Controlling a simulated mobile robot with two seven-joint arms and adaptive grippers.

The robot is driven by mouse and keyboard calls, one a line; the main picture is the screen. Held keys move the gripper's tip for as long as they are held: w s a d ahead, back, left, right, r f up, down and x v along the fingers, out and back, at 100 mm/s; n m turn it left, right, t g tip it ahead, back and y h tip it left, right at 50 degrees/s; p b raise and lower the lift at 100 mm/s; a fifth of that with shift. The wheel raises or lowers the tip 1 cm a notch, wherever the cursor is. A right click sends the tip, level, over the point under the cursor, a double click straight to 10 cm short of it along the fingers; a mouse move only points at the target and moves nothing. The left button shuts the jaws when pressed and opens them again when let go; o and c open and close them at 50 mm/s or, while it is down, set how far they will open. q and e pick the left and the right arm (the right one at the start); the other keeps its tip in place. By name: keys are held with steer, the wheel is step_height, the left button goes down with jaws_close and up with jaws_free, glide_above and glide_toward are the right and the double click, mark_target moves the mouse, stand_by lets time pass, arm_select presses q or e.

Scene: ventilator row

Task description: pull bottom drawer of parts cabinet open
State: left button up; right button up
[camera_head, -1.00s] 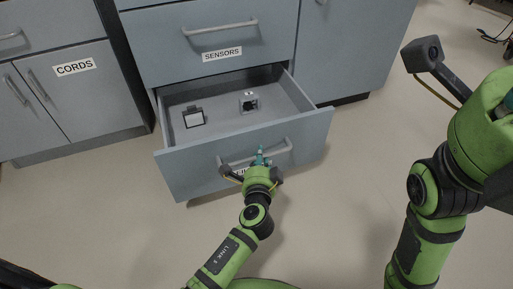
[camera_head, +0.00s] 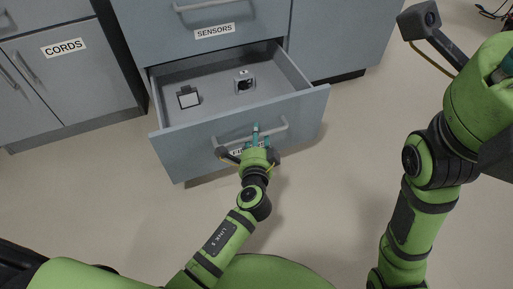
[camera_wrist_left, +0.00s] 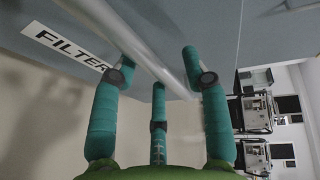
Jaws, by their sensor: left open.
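The grey-blue bottom drawer (camera_head: 200,152) of the parts cabinet stands well out of the cabinet, and its inside shows. Its bar handle (camera_head: 278,130) crosses the front above a partly hidden label, which reads "FILTER" in the left wrist view (camera_wrist_left: 65,44). My left gripper (camera_head: 257,135) is at the handle, its teal fingers open. In the wrist view the handle bar (camera_wrist_left: 150,60) passes diagonally by the spread fingertips; I cannot tell whether they touch it. My right gripper (camera_head: 506,70) is at the right edge, mostly cut off.
The closed SENSORS drawer (camera_head: 255,25) is above. A CORDS cabinet (camera_head: 75,85) stands left. The floor (camera_head: 120,205) before the drawer is clear apart from my arms.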

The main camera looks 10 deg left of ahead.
arm_select(q)
steer(key=v, duration=1.1)
steer(key=shift+s, duration=0.2)
steer(key=shift+d, duration=0.1)
